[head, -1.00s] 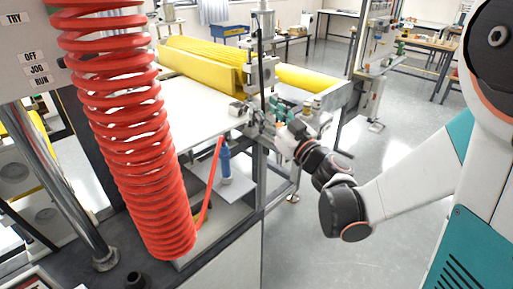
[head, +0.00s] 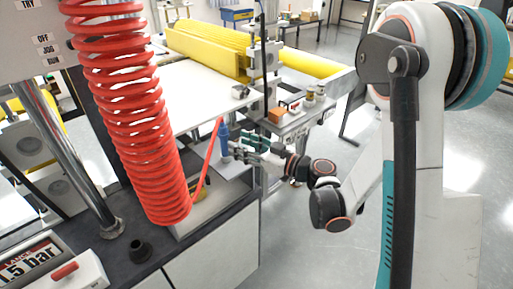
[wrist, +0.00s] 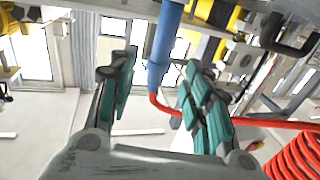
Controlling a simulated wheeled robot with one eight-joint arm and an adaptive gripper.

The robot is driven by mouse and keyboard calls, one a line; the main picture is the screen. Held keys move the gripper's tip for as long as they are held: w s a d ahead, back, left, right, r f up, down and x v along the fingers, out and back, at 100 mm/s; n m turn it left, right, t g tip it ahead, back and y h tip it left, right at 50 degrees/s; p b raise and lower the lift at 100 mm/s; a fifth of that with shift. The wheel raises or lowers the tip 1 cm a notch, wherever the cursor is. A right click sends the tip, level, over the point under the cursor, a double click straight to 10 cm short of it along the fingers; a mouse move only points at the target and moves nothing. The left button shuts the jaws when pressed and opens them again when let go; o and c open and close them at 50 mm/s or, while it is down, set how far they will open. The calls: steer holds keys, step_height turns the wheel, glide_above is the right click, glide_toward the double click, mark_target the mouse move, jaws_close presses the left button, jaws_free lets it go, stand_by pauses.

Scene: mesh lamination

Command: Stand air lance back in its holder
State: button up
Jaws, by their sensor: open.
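The blue air lance (head: 224,136) stands upright beside the machine, with a red hose attached. In the wrist view the lance (wrist: 165,45) shows between the spread green fingers of my gripper (wrist: 157,78), beyond the fingertips. In the head view my gripper (head: 240,151) is open just right of the lance; I cannot tell whether they touch. A black round socket (head: 139,249), which looks like the holder, stands on the dark counter at the lower left and appears empty.
The coiled red hose (head: 130,110) hangs between the socket and the lance. A white machine table (head: 200,95) lies behind the lance, with yellow rollers (head: 205,50) beyond. A pressure display (head: 28,264) and a steel post (head: 70,165) stand near the socket.

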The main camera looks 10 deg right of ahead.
mark_target(223, 126)
steer(key=b+x, duration=0.1)
steer(key=x, duration=0.6)
steer(key=shift+w+a, duration=0.1)
steer(key=shift+a, duration=0.05)
jaws_close()
steer(key=shift+r+p, duration=2.15)
steer(key=shift+r, duration=1.45)
